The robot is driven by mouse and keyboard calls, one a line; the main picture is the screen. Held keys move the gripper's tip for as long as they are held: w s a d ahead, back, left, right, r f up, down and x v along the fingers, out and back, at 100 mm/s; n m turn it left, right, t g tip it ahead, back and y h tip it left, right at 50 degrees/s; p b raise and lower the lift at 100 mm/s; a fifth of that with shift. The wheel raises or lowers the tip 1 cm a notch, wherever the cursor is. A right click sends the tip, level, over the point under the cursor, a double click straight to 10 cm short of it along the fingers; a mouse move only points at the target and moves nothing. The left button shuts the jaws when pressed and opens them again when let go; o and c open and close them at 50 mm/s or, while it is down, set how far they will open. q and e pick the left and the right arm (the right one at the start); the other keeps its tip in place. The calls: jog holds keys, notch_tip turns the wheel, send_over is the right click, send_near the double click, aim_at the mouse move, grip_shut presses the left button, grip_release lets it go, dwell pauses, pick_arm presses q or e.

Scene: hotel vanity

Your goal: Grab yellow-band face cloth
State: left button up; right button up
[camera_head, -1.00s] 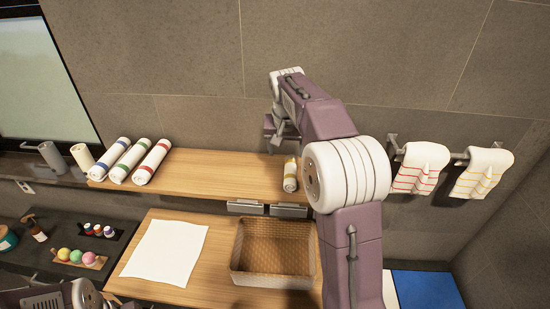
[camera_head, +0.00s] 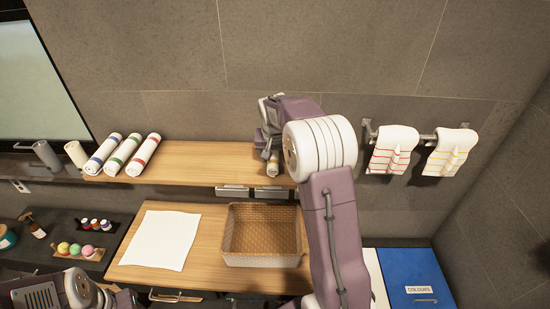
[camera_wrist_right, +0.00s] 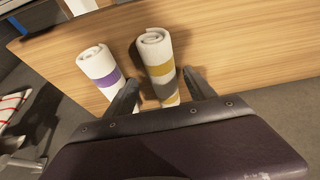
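The yellow-band face cloth (camera_wrist_right: 155,47) is a white roll with yellow and grey bands, lying on the wooden shelf in the right wrist view. In the head view only its near end (camera_head: 272,169) shows below my right gripper (camera_head: 268,146). In the right wrist view, the fingers of my right gripper (camera_wrist_right: 162,77) are apart, one on each side of the roll; contact is not clear. A purple-band roll (camera_wrist_right: 98,62) lies just left of the left finger. My left arm shows at the lower left of the head view; its fingers are not clear.
The wooden shelf (camera_head: 205,168) holds three banded rolls (camera_head: 122,155) at its left. Below are a woven basket (camera_head: 262,258) and a white cloth (camera_head: 160,240). Striped towels (camera_head: 392,150) hang on the right wall. The shelf's middle is clear.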

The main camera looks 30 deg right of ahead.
aim_at(274, 154)
jog(key=shift+w+a+f, duration=0.1)
jog(key=shift+w+f, duration=0.1)
jog(key=shift+w, duration=0.2)
jog(key=c, duration=1.2)
pick_arm(q)
jog(key=shift+w+f, duration=0.1)
jog(key=shift+w, duration=0.15)
pick_arm(e)
jog(key=shift+s, duration=0.15)
